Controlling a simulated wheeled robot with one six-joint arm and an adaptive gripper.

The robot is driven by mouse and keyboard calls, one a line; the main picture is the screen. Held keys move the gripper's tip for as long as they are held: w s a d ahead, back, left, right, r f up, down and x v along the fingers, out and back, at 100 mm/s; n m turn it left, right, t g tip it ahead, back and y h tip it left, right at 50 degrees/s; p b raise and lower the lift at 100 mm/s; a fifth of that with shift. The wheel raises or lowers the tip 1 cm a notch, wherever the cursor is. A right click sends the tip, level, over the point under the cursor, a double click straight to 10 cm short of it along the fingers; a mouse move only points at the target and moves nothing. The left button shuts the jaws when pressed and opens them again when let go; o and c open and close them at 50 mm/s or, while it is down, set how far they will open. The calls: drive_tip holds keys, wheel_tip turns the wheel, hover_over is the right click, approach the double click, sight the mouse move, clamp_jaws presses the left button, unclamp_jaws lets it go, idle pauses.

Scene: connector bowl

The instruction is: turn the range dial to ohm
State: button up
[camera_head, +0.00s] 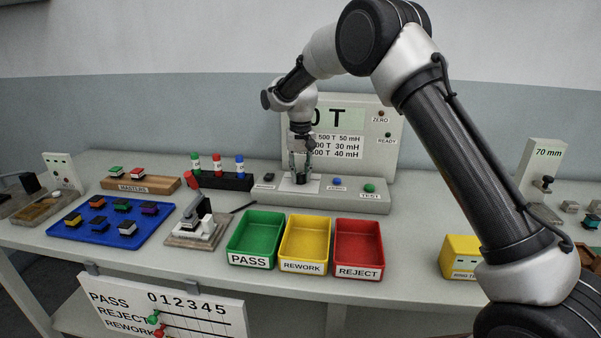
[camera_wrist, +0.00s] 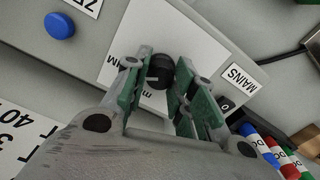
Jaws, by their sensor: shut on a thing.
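The range dial (camera_wrist: 160,68) is a round black knob on a white plate (camera_wrist: 190,40), seen in the wrist view between my two fingers. My gripper (camera_wrist: 156,82) reaches down over it and is shut on it. In the head view my gripper (camera_head: 300,170) points down at the white plate (camera_head: 286,184) on the grey tester base, and its fingers mostly hide the dial. Letters on the plate are partly covered by the fingers; an "M" shows beside the left finger. I cannot tell which mark the dial points at.
A blue ZERO button (camera_head: 334,182) and green TEST button (camera_head: 369,188) stand right of the dial. A MAINS label (camera_wrist: 240,77) is beside it in the wrist view. A black rack (camera_head: 225,181) of capped bottles stands left. Green (camera_head: 237,256), yellow and red trays lie in front.

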sight(300, 174)
drive_tip(key=shift+r, duration=0.1)
idle(0.4)
drive_tip(key=o, duration=1)
drive_tip(key=shift+o, duration=0.2)
wheel_tip(300, 174, up, 12)
